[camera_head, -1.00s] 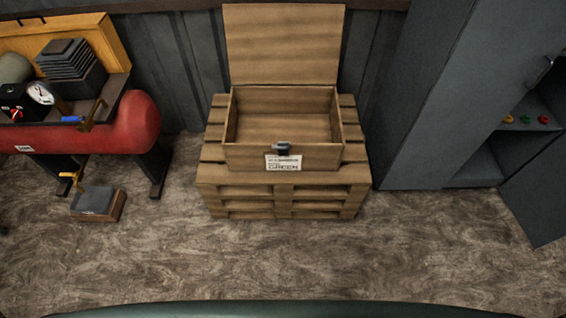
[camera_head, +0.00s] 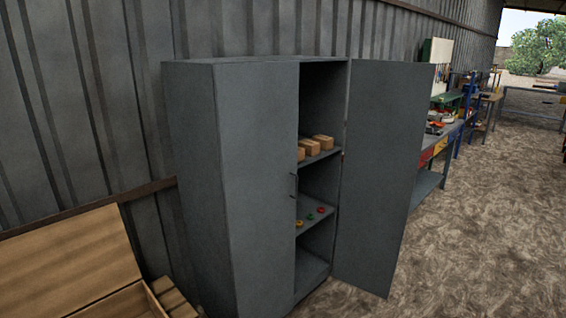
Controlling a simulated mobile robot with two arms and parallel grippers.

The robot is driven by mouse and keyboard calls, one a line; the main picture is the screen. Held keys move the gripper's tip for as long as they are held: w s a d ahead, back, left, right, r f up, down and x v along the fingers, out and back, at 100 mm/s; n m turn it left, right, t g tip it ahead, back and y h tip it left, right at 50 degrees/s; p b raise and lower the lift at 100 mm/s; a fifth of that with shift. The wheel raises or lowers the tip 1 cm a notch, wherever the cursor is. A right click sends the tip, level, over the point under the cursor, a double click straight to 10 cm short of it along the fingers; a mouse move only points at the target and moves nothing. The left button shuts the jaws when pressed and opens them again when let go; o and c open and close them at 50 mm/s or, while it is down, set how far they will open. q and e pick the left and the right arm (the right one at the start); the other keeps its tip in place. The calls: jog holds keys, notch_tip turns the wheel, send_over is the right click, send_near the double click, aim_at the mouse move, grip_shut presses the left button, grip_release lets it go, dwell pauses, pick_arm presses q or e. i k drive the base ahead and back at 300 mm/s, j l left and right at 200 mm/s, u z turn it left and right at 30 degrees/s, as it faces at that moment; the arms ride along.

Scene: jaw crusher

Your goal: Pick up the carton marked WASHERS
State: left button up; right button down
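Several small brown cartons (camera_head: 316,144) sit on the upper shelf inside the grey metal cabinet. They are small in the view and I cannot read any marking, so I cannot tell which one is marked WASHERS. The left door hides part of the shelf. Neither of my grippers is in view.
The grey cabinet (camera_head: 258,175) stands against the corrugated wall, its right door (camera_head: 385,170) swung open. Small coloured rings (camera_head: 310,216) lie on a lower shelf. An open wooden crate (camera_head: 70,262) is at lower left. A workbench (camera_head: 432,170) stands beyond. Floor (camera_head: 470,230) at right is clear.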

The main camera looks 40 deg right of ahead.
aim_at(312, 147)
jog(key=i+l+z, duration=0.15)
jog(key=l, duration=0.35)
jog(key=i+l+z, duration=0.1)
jog(key=l, duration=0.35)
jog(key=i+l+z, duration=0.15)
jog(key=l, duration=0.3)
jog(key=i+l+z, duration=0.15)
jog(key=i+l, duration=0.2)
jog(key=i+l+z, duration=0.1)
jog(key=i+l, duration=0.15)
jog(key=l, duration=0.2)
